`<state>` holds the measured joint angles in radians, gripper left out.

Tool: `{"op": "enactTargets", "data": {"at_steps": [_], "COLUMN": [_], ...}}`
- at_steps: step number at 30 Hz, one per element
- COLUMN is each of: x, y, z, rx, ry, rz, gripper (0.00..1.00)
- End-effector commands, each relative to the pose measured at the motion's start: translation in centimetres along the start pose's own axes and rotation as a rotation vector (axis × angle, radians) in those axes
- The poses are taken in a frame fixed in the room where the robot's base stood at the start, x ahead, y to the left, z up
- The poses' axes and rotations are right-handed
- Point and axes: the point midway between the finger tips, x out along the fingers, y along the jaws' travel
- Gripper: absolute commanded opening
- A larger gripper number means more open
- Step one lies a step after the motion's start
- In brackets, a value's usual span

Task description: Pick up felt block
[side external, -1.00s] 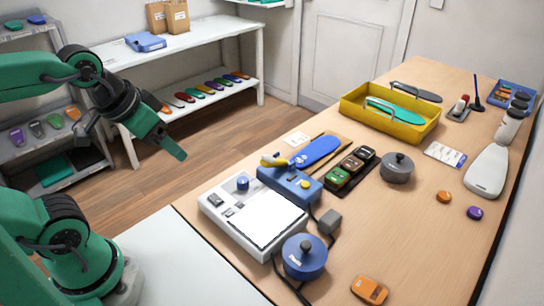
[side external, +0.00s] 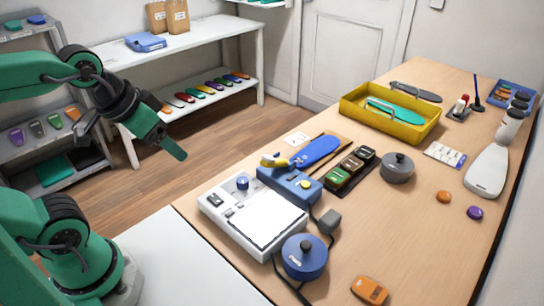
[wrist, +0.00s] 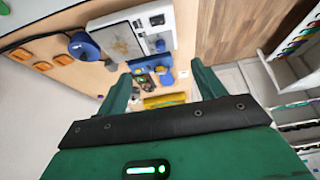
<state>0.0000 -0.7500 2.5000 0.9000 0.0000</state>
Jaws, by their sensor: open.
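A small grey block (side external: 329,221) sits on the wooden table, right of the white press-like machine and behind the round blue pot. It looks most like the felt block, but I cannot tell its material, and a dark cable runs close by it. My gripper (side external: 134,138) hangs in the air at the left, over the floor side and well apart from the block. In the wrist view my gripper (wrist: 160,82) shows two green fingers spread apart with nothing between them.
The white machine (side external: 262,232), blue pot (side external: 304,258) and grey lidded pot (side external: 397,168) surround the block. A dark tray of coloured blocks (side external: 352,168) and a yellow tray (side external: 410,128) stand farther back. An orange device (side external: 369,290) lies near the front. The right-hand table middle is mostly clear.

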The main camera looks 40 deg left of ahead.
Motion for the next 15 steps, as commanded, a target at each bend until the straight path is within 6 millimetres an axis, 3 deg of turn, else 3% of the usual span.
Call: {"op": "enactTargets", "data": {"at_steps": [15], "x": [0.05], "y": [0.19], "z": [-0.56], "rx": [0.0], "ry": [-0.008], "rz": [0.004], "gripper": [0.58]}}
